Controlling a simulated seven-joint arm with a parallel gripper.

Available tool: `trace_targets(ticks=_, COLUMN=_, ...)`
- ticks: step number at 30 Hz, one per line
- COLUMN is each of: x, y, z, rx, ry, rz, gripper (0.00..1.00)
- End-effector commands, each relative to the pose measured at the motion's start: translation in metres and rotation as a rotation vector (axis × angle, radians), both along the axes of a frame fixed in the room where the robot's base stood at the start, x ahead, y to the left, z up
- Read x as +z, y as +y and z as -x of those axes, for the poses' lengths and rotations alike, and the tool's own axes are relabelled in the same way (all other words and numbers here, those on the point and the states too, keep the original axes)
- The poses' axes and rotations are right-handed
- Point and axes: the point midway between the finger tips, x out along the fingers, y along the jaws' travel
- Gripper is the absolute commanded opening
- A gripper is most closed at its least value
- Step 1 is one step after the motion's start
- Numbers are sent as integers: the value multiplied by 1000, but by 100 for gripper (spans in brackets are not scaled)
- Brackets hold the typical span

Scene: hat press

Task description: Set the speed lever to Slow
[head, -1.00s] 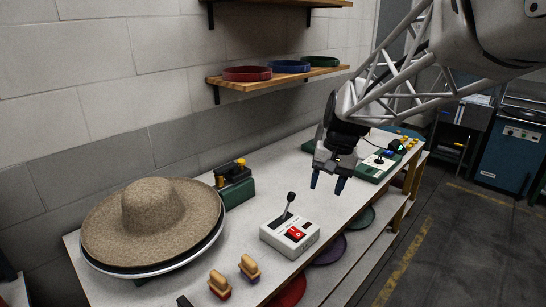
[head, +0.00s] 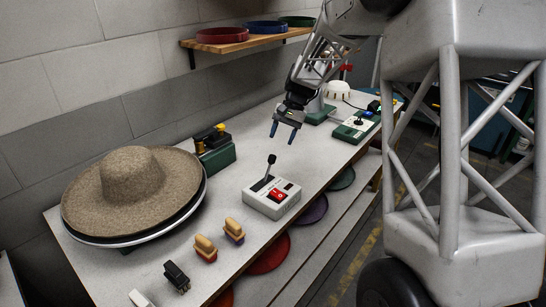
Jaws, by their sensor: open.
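The speed lever (head: 268,168) is a short black stick with a dark knob on a small white control box (head: 271,199). The box stands on the light bench top, and a red switch (head: 277,194) sits beside the lever. The lever leans toward the back of the box; its labels are too small to read. My gripper (head: 283,136) is open and empty, with two dark blue fingers pointing down. It is above and behind the lever, apart from it.
A wide tan hat (head: 133,185) lies on a round press plate at the left. Wooden-handled brushes (head: 205,247) stand in front. A green device (head: 215,152) is at the back, another green control box (head: 356,127) farther right. A shelf (head: 245,37) holds coloured rings.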

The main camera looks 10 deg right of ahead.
Motion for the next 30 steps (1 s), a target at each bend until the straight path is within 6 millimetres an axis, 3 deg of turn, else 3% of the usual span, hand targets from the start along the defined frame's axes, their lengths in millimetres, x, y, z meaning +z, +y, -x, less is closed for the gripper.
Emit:
trace_targets(ticks=6, x=-8, y=2, z=-12, rx=-7, ry=15, rz=-9, gripper=54)
trace_targets(ticks=20, x=-11, y=3, z=-11, rx=-7, ry=15, rz=-9, gripper=54)
trace_targets(ticks=30, x=-37, y=14, z=-3, rx=-5, ry=17, rz=-9, gripper=54)
